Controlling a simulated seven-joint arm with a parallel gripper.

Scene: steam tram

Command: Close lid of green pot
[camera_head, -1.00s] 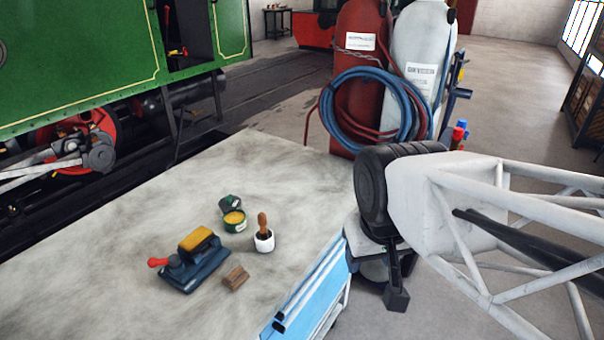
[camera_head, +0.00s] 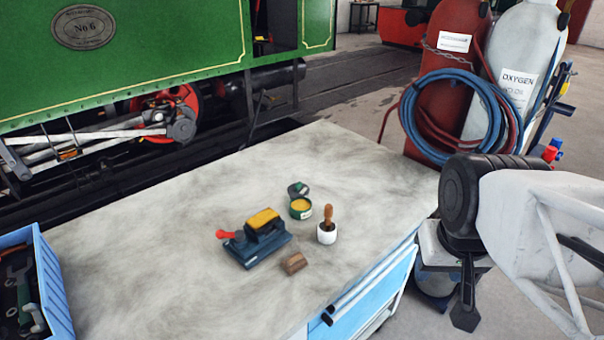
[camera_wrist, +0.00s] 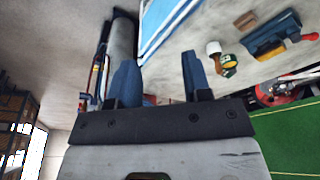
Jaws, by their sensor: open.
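The green pot (camera_head: 300,209) stands upright on the workbench with yellow contents showing at its top. Its lid (camera_head: 298,189) is open, tilted up at the pot's far side. The pot also shows in the wrist view (camera_wrist: 229,68), at the upper right; I cannot make out its lid clearly there. My gripper (camera_wrist: 160,75) is open, with two blue fingers spread and nothing between them. It is apart from the pot, with the pot to the right of its fingers in the wrist view. In the head view, my arm is off the bench's right edge.
A white cup with a wooden-handled brush (camera_head: 327,231) stands close right of the pot. A blue tool with a yellow top (camera_head: 258,240) and a wooden block (camera_head: 294,262) are nearer. A blue crate (camera_head: 45,285) is at left. Gas cylinders (camera_head: 445,80) stand behind.

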